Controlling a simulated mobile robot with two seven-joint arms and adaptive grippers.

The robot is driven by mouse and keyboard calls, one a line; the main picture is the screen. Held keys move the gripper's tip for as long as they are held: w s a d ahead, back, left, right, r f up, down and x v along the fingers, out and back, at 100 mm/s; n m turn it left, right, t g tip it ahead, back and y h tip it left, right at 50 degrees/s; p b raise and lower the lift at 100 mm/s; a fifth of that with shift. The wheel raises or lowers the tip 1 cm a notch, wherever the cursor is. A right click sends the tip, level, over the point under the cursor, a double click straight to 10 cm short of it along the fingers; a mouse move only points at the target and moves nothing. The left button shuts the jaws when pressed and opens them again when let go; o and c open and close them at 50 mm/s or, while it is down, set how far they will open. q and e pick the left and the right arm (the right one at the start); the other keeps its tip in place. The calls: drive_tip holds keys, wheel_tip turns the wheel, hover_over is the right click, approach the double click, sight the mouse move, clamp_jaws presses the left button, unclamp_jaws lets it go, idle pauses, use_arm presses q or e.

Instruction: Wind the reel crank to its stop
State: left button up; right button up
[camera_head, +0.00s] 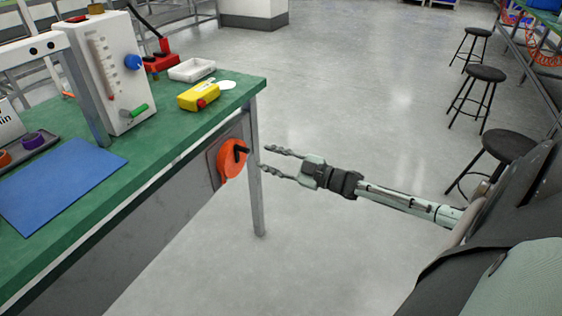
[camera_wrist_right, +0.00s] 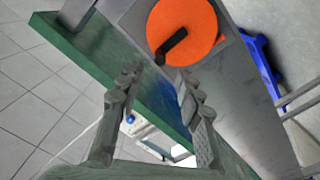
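The orange reel (camera_head: 231,161) is mounted on the grey side panel under the green bench top, near the bench's right corner. Its black crank (camera_head: 241,151) sticks out from the reel's face. My right gripper (camera_head: 267,162) is open and empty, with its fingers pointing left at the reel, just short of it in the picture. In the right wrist view the reel (camera_wrist_right: 183,30) and its black crank (camera_wrist_right: 172,45) lie beyond the parted fingertips (camera_wrist_right: 160,80). No contact with the crank shows. My left gripper is not in view.
The green bench top (camera_head: 150,148) overhangs the reel, and a grey bench leg (camera_head: 256,190) stands beside it. A yellow device (camera_head: 199,96), a white tray (camera_head: 192,69) and a blue mat (camera_head: 62,188) are on the bench. Black stools (camera_head: 508,145) stand right. The floor between is clear.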

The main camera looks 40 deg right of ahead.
drive_tip(key=v, duration=0.4)
idle(0.5)
